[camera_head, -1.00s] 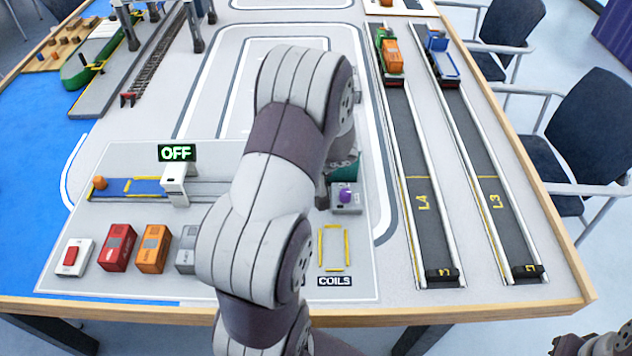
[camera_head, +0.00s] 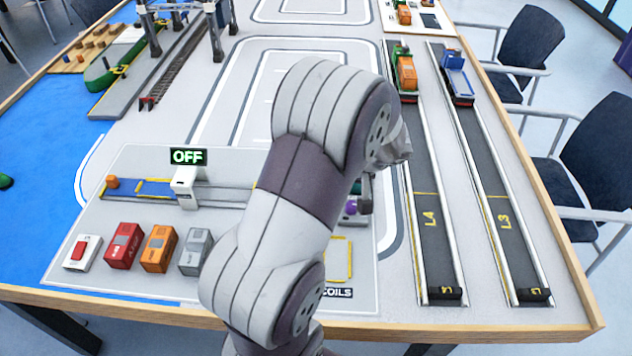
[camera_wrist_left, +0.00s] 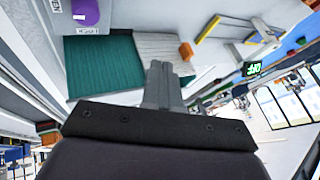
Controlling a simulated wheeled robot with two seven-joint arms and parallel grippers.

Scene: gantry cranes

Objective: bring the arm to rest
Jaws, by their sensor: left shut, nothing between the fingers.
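My left arm rises from the bottom middle of the head view and bends over the control board. Its gripper is hidden behind the arm links there. In the left wrist view my left gripper (camera_wrist_left: 162,85) shows with its two fingers together and nothing between them. A teal panel (camera_wrist_left: 105,62) and a purple knob (camera_wrist_left: 85,12) show beyond the fingers, apart from them as far as I can tell. My right gripper is not in view.
The board carries an OFF sign (camera_head: 188,157), a red switch (camera_head: 82,252), and red (camera_head: 123,246), orange (camera_head: 158,249) and grey (camera_head: 195,251) blocks. Two lanes on the right hold a green-orange truck (camera_head: 405,72) and a blue truck (camera_head: 457,77). The lanes' near parts are clear.

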